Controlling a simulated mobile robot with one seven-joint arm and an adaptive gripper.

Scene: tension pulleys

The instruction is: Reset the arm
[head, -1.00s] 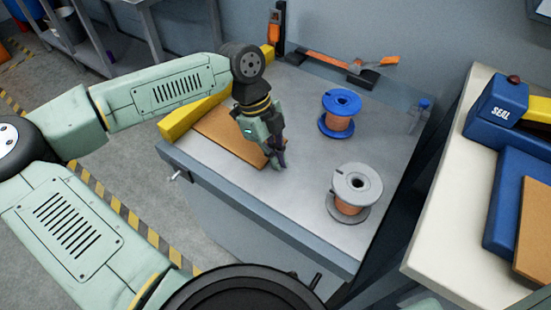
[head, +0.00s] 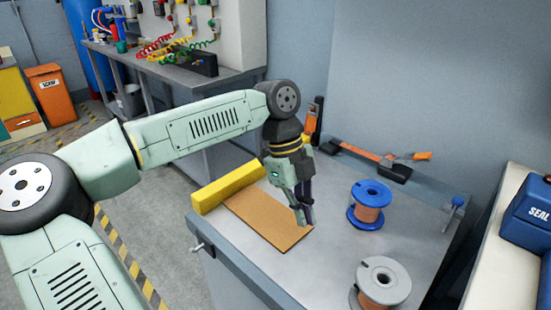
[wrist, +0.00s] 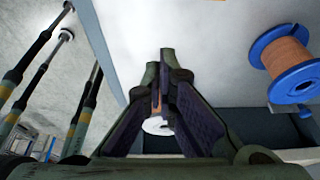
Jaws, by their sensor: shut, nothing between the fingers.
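My arm reaches over the grey workbench in the head view, with my gripper (head: 306,222) pointing down. Its fingers are together and hold nothing. The fingertips show in front of the right end of a brown board (head: 262,220); the height gap between them is hard to judge. In the wrist view my gripper's dark fingers (wrist: 168,62) come together at the tips. Part of the grey spool (wrist: 157,126) shows between them, behind the gripper.
A blue spool (head: 370,192) and the grey spool (head: 384,276) stand on the workbench (head: 325,262), right of my gripper. A yellow bar (head: 228,187) lies left, beside the board. An orange-handled tool (head: 350,148) lies at the back, near the wall.

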